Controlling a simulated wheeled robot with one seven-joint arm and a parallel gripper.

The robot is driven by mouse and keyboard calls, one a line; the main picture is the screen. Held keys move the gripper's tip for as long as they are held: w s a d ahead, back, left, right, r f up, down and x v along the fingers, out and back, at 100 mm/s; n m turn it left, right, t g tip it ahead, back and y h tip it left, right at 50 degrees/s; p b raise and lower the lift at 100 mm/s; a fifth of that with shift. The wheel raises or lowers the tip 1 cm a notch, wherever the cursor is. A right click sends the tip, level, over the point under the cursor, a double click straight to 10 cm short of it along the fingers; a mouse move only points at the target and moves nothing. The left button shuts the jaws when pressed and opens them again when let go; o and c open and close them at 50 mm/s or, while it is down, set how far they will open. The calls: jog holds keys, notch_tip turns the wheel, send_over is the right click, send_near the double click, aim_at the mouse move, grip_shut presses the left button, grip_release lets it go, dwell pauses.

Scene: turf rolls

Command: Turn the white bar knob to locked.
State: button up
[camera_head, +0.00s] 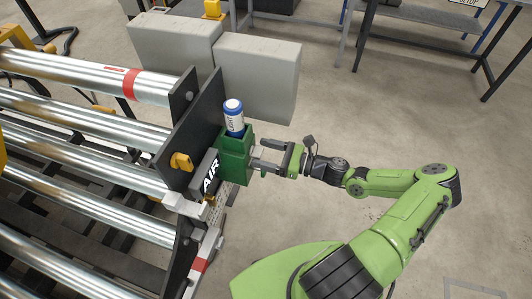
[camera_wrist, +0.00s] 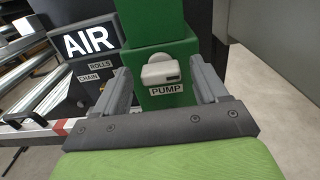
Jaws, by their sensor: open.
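The white bar knob (camera_wrist: 160,71) sits on the front of a green housing (camera_wrist: 160,28), above a PUMP label (camera_wrist: 166,89). Its bar lies roughly level, with a dark mark near its right end. No "locked" marking can be read. My gripper (camera_wrist: 161,77) is open, with one finger on each side of the knob and visible gaps between them.
A black AIR panel (camera_wrist: 90,42) with ROLLS and CHAIN labels stands left of the housing. A blue-and-white canister (camera_head: 234,117) stands in the housing's top. A yellow knob (camera_head: 181,161) and metal rollers (camera_head: 85,120) are further left. Grey cabinets (camera_head: 257,77) stand behind.

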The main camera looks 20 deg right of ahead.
jog(key=c, duration=1.1)
jog(key=shift+o, duration=0.2)
jog(key=shift+n, duration=0.4)
jog(key=n, duration=0.3)
jog(key=shift+n, duration=0.3)
jog(key=n, duration=0.4)
jog(key=shift+s+n, duration=0.1)
jog(key=shift+n, duration=0.2)
jog(key=n+b, duration=0.1)
jog(key=n, duration=0.3)
jog(key=shift+a+f, duration=0.1)
jog(key=shift+f, duration=0.1)
jog(key=shift+n+b, duration=0.9)
jog(key=shift+n, duration=1.5)
